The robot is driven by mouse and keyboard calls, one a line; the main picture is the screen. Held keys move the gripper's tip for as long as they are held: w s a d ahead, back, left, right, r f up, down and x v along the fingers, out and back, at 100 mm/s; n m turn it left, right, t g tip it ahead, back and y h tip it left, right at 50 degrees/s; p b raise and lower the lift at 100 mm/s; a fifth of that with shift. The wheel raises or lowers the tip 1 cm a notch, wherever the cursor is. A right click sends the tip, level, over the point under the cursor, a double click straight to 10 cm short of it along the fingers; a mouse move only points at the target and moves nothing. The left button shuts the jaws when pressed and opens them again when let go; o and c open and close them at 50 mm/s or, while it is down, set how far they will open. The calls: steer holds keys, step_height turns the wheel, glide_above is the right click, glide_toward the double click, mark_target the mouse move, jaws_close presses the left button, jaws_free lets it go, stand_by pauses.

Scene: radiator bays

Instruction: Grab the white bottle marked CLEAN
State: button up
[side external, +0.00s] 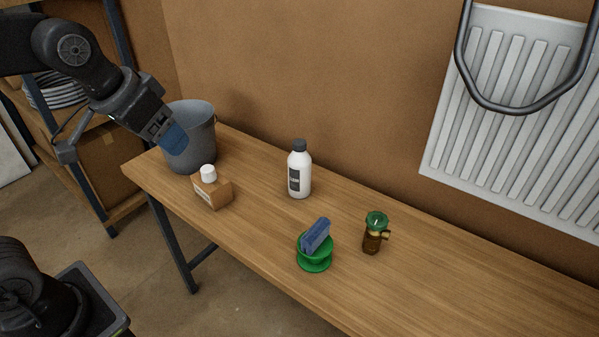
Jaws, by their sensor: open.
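The white bottle (299,174) stands upright on the wooden table, near its back edge by the wall. It has a dark grey cap and a dark label; the lettering is too small to read for certain. My gripper (172,140) is at the upper left, in front of the grey bucket and well to the left of the white bottle. It is open, and no object shows in its grip. A blue part shows at its end.
A green holder with a blue block (315,250) and a green-topped brown valve (373,233) stand nearer the front. The wooden table (450,285) is clear at right.

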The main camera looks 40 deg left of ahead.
steer(key=w, duration=1.6)
steer(key=g, duration=0.1)
glide_toward(299, 142)
steer(key=x, duration=0.5)
steer(key=shift+w+r, duration=0.15)
steer(key=shift+w, duration=0.05)
steer(key=shift+s+x, duration=0.15)
steer(key=shift+x, duration=1.2)
steer(key=shift+s+x, duration=0.2)
steer(key=shift+x, duration=1.2)
jaws_close()
steer(key=shift+d, duration=0.1)
